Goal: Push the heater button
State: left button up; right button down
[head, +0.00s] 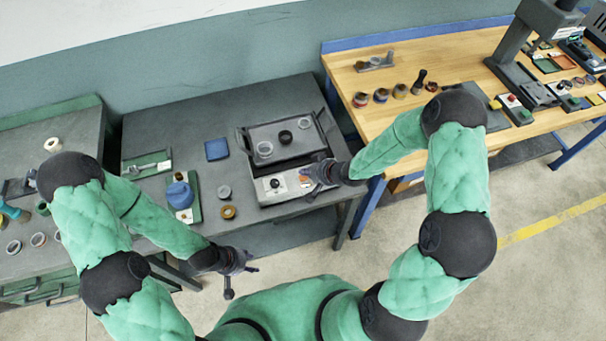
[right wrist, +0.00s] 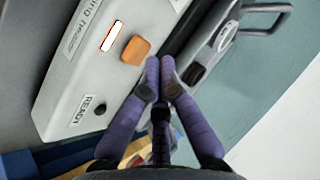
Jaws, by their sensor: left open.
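The heater (head: 262,196) is a light grey box with a dark tray on top, on the grey table. In the right wrist view its front panel (right wrist: 85,75) carries an orange square button (right wrist: 135,50), a lit white-orange window (right wrist: 111,36) and a dark round spot beside a "READY" label (right wrist: 88,109). My right gripper (head: 312,173) is at the panel's right end. In the right wrist view its purple fingertips (right wrist: 160,68) are together, empty, just beside the button; contact is unclear. My left gripper (head: 250,262) is open and empty, low in front of the grey table.
Several rings stand on the heater's tray (head: 259,134). A blue round part (head: 179,195), a blue square (head: 217,150) and small rings lie left of the heater. A wooden bench (head: 350,82) with a press (head: 520,60) is at the right. The heater's side handle (right wrist: 270,8) sticks out near my right gripper.

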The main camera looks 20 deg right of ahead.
jog(key=shift+r+p, duration=2.35)
jog(key=shift+r, duration=0.35)
pick_arm(q)
notch_tip(320, 180, up, 5)
jog(key=shift+r, duration=0.1)
pick_arm(e)
jog(key=shift+f, duration=0.1)
